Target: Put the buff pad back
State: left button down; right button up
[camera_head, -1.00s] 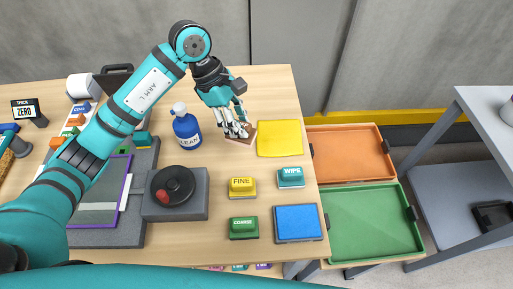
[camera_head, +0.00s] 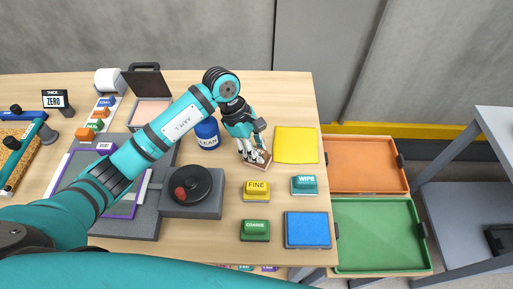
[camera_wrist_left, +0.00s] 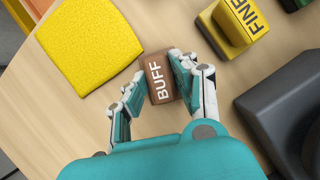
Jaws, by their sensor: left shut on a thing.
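The buff pad (camera_wrist_left: 160,80) is a brown block with white BUFF lettering, held between the two fingers of my left gripper (camera_wrist_left: 158,84) in the left wrist view. In the head view my left gripper (camera_head: 253,156) is shut on it, and part of the brown pad (camera_head: 263,162) shows below the fingers. It is over the wooden table, left of the yellow cloth and above the yellow FINE pad (camera_head: 257,187). I cannot tell whether the pad touches the table. My right gripper is not in view.
The teal WIPE pad (camera_head: 304,184), green COARSE pad (camera_head: 255,229) and blue square (camera_head: 307,229) lie nearby. The yellow square (camera_head: 297,145) is close to the right. A blue CLEAN bottle (camera_head: 207,134) and a grey block with a black disc (camera_head: 181,184) stand left. Orange (camera_head: 365,164) and green (camera_head: 378,235) trays lie right.

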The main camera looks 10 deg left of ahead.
pick_arm(q)
jog(key=c, duration=1)
grip_release()
jog(key=shift+c, duration=0.2)
jog(key=shift+r+p, duration=0.25)
jog(key=shift+p, duration=0.1)
jog(key=b+v, duration=0.3)
jog(key=v, duration=0.8)
jog(key=shift+a+r+b, duration=0.2)
jog(key=shift+r+b, duration=0.1)
jog(key=shift+r, duration=0.05)
